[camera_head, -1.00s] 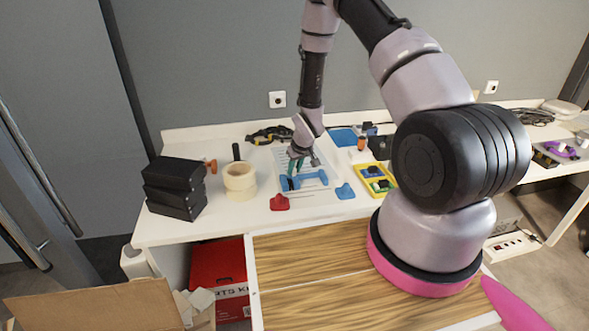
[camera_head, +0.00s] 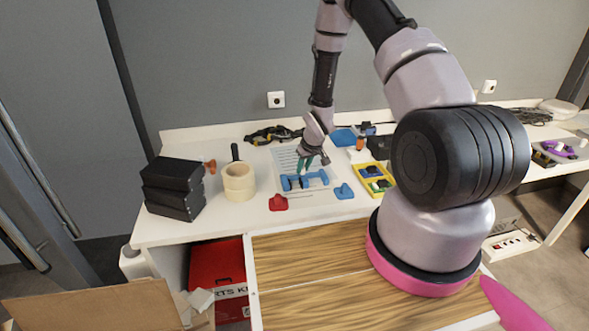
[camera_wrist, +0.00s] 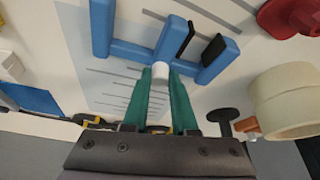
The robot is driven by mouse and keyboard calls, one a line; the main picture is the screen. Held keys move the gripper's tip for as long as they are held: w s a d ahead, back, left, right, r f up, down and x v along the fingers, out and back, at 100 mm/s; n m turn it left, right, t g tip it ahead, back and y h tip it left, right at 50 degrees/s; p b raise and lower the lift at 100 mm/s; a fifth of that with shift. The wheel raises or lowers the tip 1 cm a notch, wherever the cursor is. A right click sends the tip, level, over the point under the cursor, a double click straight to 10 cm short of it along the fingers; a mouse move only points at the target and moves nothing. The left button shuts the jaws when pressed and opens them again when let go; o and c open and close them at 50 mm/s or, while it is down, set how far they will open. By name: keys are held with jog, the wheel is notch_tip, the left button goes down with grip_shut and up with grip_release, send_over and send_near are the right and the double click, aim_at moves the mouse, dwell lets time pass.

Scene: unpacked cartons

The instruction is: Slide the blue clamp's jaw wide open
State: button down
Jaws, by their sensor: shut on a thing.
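The blue clamp (camera_head: 320,177) lies on a white sheet with grey printed lines (camera_head: 285,158) on the table. In the wrist view it is a blue bar (camera_wrist: 125,50) with an upright at each end and a middle jaw (camera_wrist: 172,36) with a black pad. A second black pad (camera_wrist: 213,49) faces it at the right-hand upright, with a narrow gap between the pads. My gripper (camera_head: 312,163) reaches down from above. Its green fingers are shut on a small white knob (camera_wrist: 160,71) at the middle jaw's base.
A red piece (camera_head: 278,203) and a small blue piece (camera_head: 344,191) lie close in front of the clamp. Tape rolls (camera_head: 239,182) and black boxes (camera_head: 175,187) stand left. A yellow tray (camera_head: 373,180) is right. Black-and-yellow gear (camera_head: 273,135) lies behind.

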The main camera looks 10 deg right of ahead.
jog(key=d, duration=0.4)
jog(key=shift+d, duration=0.15)
jog(key=c, duration=0.7)
grip_release()
jog(key=v, duration=1)
jog(key=shift+s+d+r, duration=0.1)
jog(key=shift+s+r, duration=0.1)
jog(key=shift+r, duration=0.15)
